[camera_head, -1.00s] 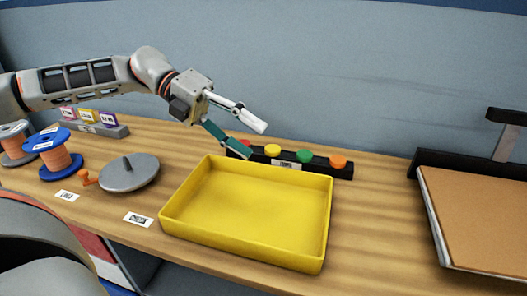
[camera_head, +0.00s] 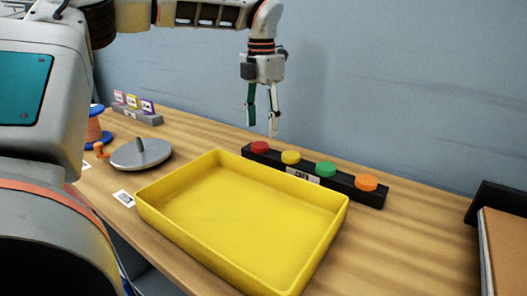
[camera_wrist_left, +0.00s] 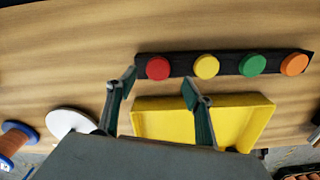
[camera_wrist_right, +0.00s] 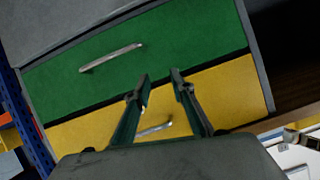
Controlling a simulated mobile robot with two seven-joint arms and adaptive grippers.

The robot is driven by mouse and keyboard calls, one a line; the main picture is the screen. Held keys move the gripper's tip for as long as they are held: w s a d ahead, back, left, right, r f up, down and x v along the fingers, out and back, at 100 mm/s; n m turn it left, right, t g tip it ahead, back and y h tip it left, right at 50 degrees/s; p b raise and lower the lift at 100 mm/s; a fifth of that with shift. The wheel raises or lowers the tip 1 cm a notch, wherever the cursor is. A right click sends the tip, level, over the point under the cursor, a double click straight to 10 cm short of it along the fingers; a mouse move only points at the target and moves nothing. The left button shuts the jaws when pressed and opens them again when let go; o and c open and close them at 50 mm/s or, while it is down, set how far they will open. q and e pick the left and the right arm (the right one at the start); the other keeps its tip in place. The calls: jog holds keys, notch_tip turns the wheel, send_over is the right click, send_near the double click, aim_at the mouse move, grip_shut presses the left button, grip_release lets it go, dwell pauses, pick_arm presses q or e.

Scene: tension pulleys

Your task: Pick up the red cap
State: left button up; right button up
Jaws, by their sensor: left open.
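The red cap (camera_head: 260,147) sits at the left end of a black strip holder (camera_head: 345,183) on the table. It also shows in the left wrist view (camera_wrist_left: 158,67), ahead of and between the fingertips. My left gripper (camera_head: 261,127) is open and empty, pointing down above the red cap with a visible gap. Its two fingers also show in the left wrist view (camera_wrist_left: 157,80). My right gripper (camera_wrist_right: 161,80) shows only in the right wrist view, fingers apart and empty, in front of green and yellow drawers.
Yellow (camera_head: 290,157), green (camera_head: 326,169) and orange (camera_head: 366,182) caps sit along the same holder. A yellow tray (camera_head: 150,207) stands in front. A grey disc (camera_head: 141,153) and spools are at left. A brown panel on a black stand (camera_head: 500,240) is at right.

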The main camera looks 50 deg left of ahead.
aim_at(260, 145)
pick_arm(q)
jog(key=f, duration=0.2)
jog(key=f+b, duration=0.1)
jog(key=f, duration=0.2)
jog(key=shift+s+a+f, duration=0.1)
jog(key=shift+a+f, duration=0.1)
jog(key=shift+r, duration=0.1)
pick_arm(e)
jog(key=shift+s+a+f+m, duration=0.15)
jog(key=shift+s+a+m, duration=0.05)
jog(key=shift+a+m, duration=0.25)
jog(key=shift+s+a+f+m, duration=0.15)
jog(key=shift+a+m, duration=0.2)
jog(key=shift+a, duration=0.05)
pick_arm(q)
jog(key=c, duration=1)
